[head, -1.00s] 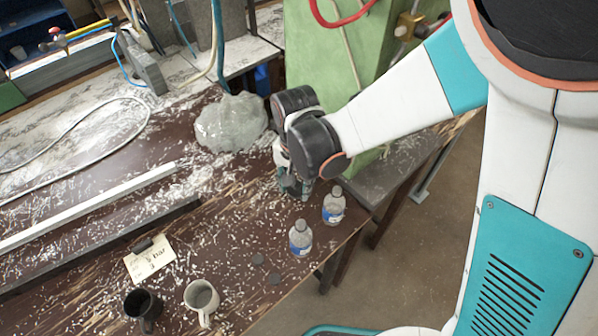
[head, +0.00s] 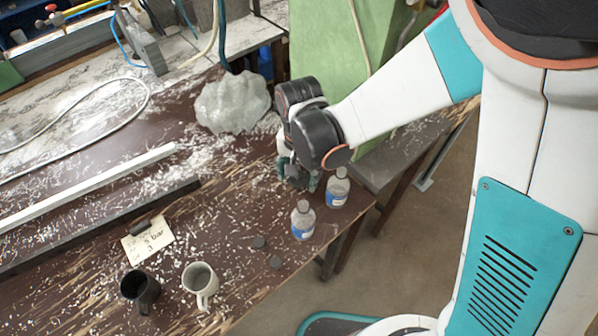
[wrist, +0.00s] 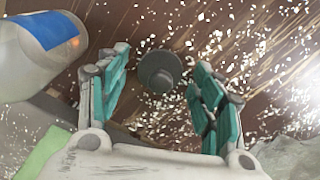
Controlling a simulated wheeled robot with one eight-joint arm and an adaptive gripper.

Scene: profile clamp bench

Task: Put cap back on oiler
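In the wrist view, a dark grey round piece with a raised knob (wrist: 158,70), apparently the cap, lies on the table between the fingers. My gripper (wrist: 161,58) is open around it, with a gap on both sides. In the head view my gripper (head: 299,180) is low over the table, and my wrist and fingers hide the piece. No thing is clearly recognisable as the oiler. Two clear bottles with blue labels and grey tops stand upright nearby: one (head: 337,190) right beside my gripper, the other (head: 303,222) nearer the front.
A bottle (wrist: 38,50) fills the wrist view's upper left, close to a finger. Two dark discs (head: 259,242) (head: 276,262), a black mug (head: 141,288), a pale mug (head: 201,282) and a paper note (head: 147,241) lie forward. A crumpled clear bag (head: 232,103) sits behind.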

